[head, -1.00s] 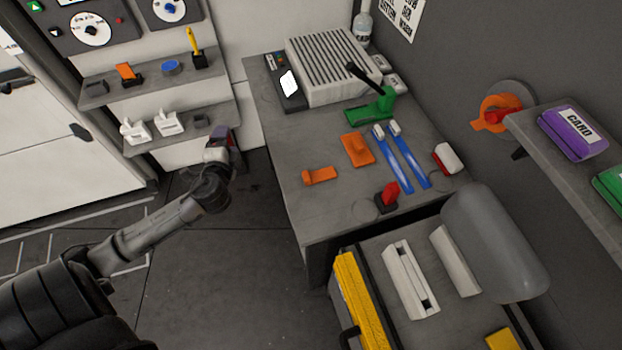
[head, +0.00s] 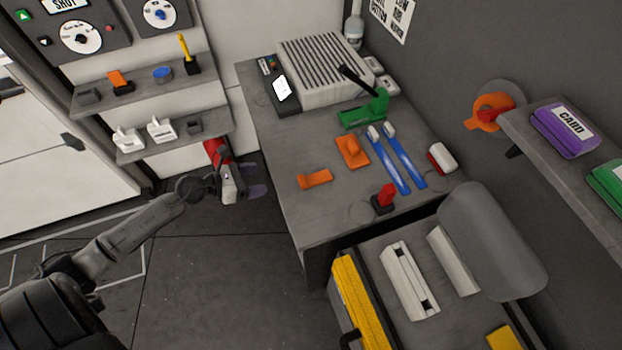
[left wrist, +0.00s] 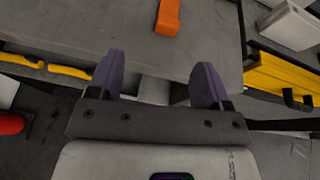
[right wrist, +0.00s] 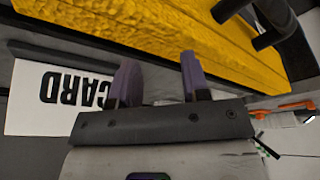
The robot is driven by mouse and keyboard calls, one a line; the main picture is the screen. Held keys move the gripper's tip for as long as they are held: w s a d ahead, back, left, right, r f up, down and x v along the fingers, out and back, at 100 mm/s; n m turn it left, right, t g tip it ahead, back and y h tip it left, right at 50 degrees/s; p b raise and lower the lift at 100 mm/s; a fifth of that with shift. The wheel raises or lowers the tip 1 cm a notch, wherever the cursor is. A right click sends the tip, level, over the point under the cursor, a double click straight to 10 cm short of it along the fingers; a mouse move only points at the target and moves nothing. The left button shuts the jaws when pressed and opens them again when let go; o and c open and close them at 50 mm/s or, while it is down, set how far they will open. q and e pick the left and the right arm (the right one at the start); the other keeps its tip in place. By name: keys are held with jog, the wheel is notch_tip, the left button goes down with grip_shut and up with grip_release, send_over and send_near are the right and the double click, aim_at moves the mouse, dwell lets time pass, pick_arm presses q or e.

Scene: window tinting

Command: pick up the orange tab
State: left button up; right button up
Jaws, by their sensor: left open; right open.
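A small orange tab (head: 315,179) with one raised end lies flat near the left edge of the grey workbench (head: 300,212). It appears to be the orange piece (left wrist: 167,18) at the top of the left wrist view, partly cut off by the frame. My left gripper (head: 255,176) is just off the bench's left edge, apart from the tab. In the left wrist view its purple fingers (left wrist: 158,72) are spread with nothing between them. My right gripper (right wrist: 158,74) shows only in its wrist view, open and empty near a yellow surface (right wrist: 150,30).
An orange block with a knob (head: 351,152), two blue-handled tools (head: 393,158), a red-topped piece (head: 385,197) and a green tool (head: 365,110) are on the bench. Shelves (head: 150,90) stand at the left. A yellow-edged cart (head: 359,300) is in front. The bench's front left corner is clear.

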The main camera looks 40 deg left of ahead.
pick_arm(q)
jog(key=m, duration=0.1)
send_near(302, 179)
jog(key=w, duration=0.2)
jog(key=w+d+f, duration=0.1)
jog(key=shift+m+g, duration=0.3)
jog(key=shift+d+x, duration=0.2)
jog(key=shift+x, duration=2.85)
jog(key=shift+s, duration=0.15)
jog(key=shift+c, duration=0.2)
jog(key=c, duration=1)
jog(key=shift+r, duration=0.1)
